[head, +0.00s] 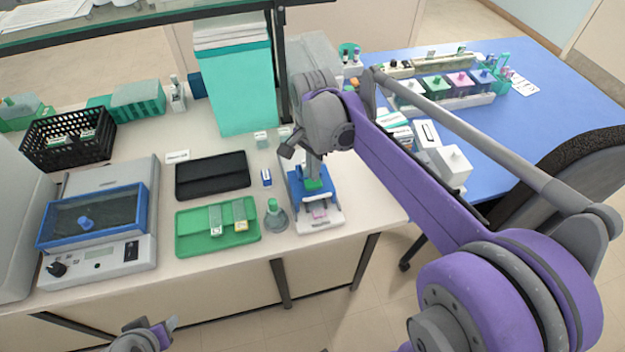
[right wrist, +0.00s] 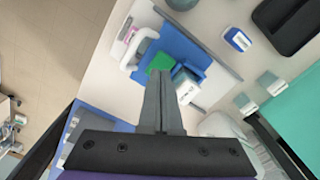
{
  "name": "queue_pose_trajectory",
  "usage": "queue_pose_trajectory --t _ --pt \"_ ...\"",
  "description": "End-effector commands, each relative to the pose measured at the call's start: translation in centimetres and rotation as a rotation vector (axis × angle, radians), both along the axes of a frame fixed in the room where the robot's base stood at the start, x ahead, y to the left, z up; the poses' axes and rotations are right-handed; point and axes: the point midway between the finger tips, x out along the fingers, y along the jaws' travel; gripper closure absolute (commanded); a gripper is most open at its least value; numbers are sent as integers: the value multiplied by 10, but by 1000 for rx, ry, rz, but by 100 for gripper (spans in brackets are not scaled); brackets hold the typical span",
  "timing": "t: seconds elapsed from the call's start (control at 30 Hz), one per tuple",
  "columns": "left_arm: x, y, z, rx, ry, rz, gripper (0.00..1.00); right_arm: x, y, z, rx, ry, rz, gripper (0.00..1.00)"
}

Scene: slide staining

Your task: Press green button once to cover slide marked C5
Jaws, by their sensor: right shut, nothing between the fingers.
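The green button (head: 314,184) sits on a blue and white device (head: 298,190) near the table's front edge; it also shows in the right wrist view (right wrist: 159,62). My right gripper (head: 311,172) points down with its fingers closed and empty, right over the button. In the right wrist view its fingertips (right wrist: 160,76) overlap the button's lower edge; I cannot tell whether they touch it. A pinkish slide (head: 319,214) lies at the front of the device, but no C5 marking is readable. My left gripper (head: 150,338) is low at the bottom edge, away from the table.
A green tray (head: 188,243) with two slides and a small green-topped flask (head: 276,217) stand left of the device. A black case (head: 212,176) and small blue-white box (head: 266,177) lie behind them. A teal bin (head: 236,90) stands at the back. White boxes (head: 452,166) stand to the right.

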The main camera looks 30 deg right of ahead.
Motion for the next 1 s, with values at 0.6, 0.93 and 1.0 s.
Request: queue_pose_trajectory --t 0.6,0.93,1.0 --pt "-2 0 -6 0 4 0 50 0 0 -9 0 1 0 100" --pt "-4 0 -10 0 7 0 50 0 0 -14 0 1 0 100" --pt "-4 0 -11 0 7 0 50 0 0 -15 0 1 0 100"
